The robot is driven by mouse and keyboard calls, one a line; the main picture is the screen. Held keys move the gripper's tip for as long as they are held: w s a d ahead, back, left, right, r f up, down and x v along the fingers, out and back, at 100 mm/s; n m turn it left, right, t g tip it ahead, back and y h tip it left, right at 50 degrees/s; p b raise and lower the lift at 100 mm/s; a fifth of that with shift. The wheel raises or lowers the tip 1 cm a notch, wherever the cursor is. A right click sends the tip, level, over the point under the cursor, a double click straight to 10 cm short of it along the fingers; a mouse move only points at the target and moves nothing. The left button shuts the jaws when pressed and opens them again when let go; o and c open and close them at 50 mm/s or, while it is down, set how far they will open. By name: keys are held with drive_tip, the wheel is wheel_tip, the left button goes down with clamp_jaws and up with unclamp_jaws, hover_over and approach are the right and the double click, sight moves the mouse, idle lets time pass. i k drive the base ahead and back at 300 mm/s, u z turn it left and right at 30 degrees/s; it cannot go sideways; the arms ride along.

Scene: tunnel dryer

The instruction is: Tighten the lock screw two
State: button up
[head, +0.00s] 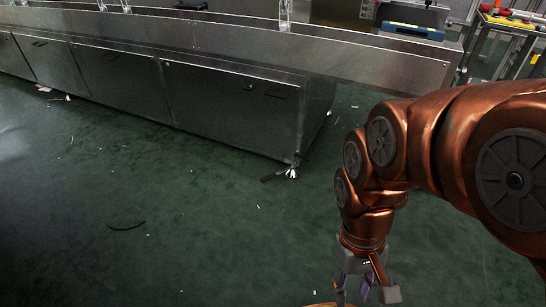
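The tunnel dryer (225,100) is a long steel cabinet running from the left to the centre of the head view. I cannot tell which part is lock screw two. A small bright fitting (249,87) sits on the right cabinet panel, beside a dark recessed handle (277,93). A metal foot (292,173) with a dark lever-like piece (271,177) is at the lower right corner of the cabinet. My gripper (365,293) hangs at the bottom right, pointing down, well away from the cabinet. Its fingers look apart, with nothing seen between them.
The green floor (190,220) is mostly open, with small scraps and a dark curved strip (126,226). A framed stand with red and yellow parts (510,22) is at the far right.

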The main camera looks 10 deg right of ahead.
sight(296, 155)
drive_tip(key=u, duration=0.9)
drive_tip(key=i, duration=1.6)
drive_tip(key=z, duration=0.3)
